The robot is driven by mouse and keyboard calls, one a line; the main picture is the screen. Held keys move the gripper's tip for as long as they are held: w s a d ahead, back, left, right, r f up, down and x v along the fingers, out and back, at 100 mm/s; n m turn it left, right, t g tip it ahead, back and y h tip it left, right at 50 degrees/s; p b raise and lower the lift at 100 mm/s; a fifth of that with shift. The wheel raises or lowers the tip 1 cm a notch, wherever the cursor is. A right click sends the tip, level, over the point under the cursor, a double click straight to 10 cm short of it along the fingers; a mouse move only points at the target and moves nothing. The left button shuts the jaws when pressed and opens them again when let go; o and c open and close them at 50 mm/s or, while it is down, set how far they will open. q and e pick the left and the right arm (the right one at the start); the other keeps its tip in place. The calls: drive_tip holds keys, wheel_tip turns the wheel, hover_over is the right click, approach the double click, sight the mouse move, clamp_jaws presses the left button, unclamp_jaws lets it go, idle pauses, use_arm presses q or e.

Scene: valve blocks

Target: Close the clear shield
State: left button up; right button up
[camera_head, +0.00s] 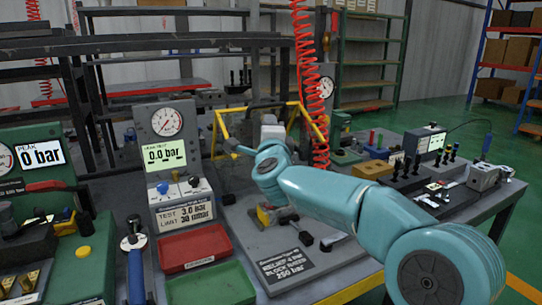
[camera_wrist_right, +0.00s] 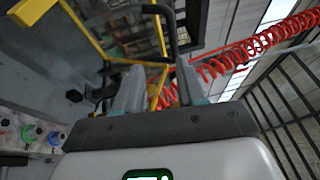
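The clear shield (camera_head: 216,128) has a yellow frame and a see-through panel. In the head view it stands raised over the back of the grey base plate (camera_head: 243,228), partly hidden by my right arm. A valve block (camera_head: 268,216) sits on that plate, partly behind my arm. In the right wrist view my right gripper (camera_wrist_right: 158,75) is open, its two fingers apart. A yellow frame bar (camera_wrist_right: 154,92) shows between and beyond the fingers; I cannot tell whether they touch it. A black curved handle (camera_wrist_right: 158,10) is above. My left gripper is not in view.
A test unit with a gauge (camera_head: 166,121), a red tray (camera_head: 195,247) and a green tray (camera_head: 211,285) stand left of the plate. A red coiled hose (camera_head: 308,70) hangs behind my right arm. Blocks and black-knobbed fittings (camera_head: 409,170) fill the table's right side.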

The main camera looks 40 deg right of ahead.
drive_tip(key=f+b+v, duration=0.1)
drive_tip(key=b+v, duration=0.2)
drive_tip(key=v, duration=0.4)
drive_tip(key=shift+f, duration=0.2)
drive_tip(key=shift+a, duration=0.1)
idle(0.3)
